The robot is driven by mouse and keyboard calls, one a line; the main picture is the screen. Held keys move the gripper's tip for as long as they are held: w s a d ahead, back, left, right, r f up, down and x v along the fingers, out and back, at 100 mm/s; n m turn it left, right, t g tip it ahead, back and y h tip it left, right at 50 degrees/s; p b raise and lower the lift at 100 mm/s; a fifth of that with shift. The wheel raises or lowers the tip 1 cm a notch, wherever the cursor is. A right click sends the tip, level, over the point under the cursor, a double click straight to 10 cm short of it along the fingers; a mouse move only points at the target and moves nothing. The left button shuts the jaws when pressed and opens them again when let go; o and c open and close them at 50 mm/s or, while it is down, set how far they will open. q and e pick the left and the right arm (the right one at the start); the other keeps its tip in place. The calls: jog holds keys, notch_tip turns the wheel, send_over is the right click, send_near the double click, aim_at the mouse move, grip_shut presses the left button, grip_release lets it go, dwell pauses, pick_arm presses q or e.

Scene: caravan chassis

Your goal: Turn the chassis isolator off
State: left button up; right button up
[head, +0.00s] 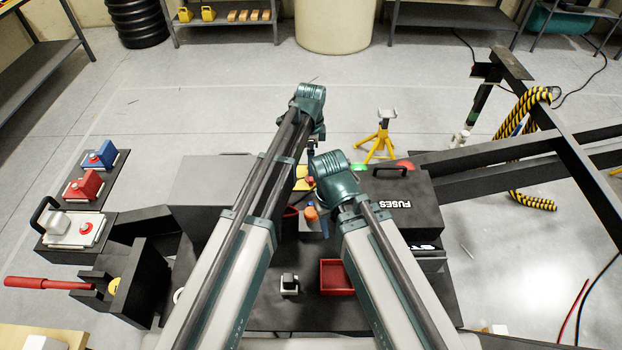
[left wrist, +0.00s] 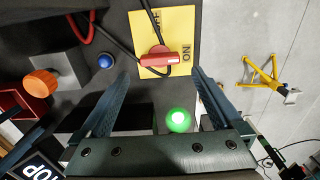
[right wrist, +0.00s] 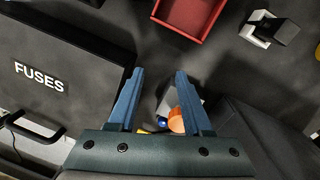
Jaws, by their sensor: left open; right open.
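The isolator is a red handle (left wrist: 158,60) on a yellow plate (left wrist: 182,25) marked ON and OFF in the left wrist view. The handle lies across the picture, with one end toward the ON mark. In the head view a bit of the yellow plate (head: 300,184) shows between my arms. My left gripper (left wrist: 161,75) is open above the plate, its fingers either side of the handle and apart from it. My right gripper (right wrist: 160,72) is open and empty over the chassis, near the FUSES box (right wrist: 55,75).
A green dome (left wrist: 179,120), a blue knob (left wrist: 105,61) and an orange knob (left wrist: 42,83) are close to the isolator. Dark cables run beside the plate. A red tray (head: 336,277) lies on the chassis. A yellow stand (head: 379,137) is on the floor behind.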

pick_arm(q)
notch_tip(320, 180, down, 6)
jog(key=b, duration=0.5)
jog(key=shift+f, duration=0.25)
pick_arm(e)
notch_tip(320, 180, down, 7)
jog(key=shift+r, duration=0.2)
jog(key=shift+r, duration=0.1)
pick_arm(q)
jog(key=c, duration=1.2)
jog(key=shift+o, duration=0.2)
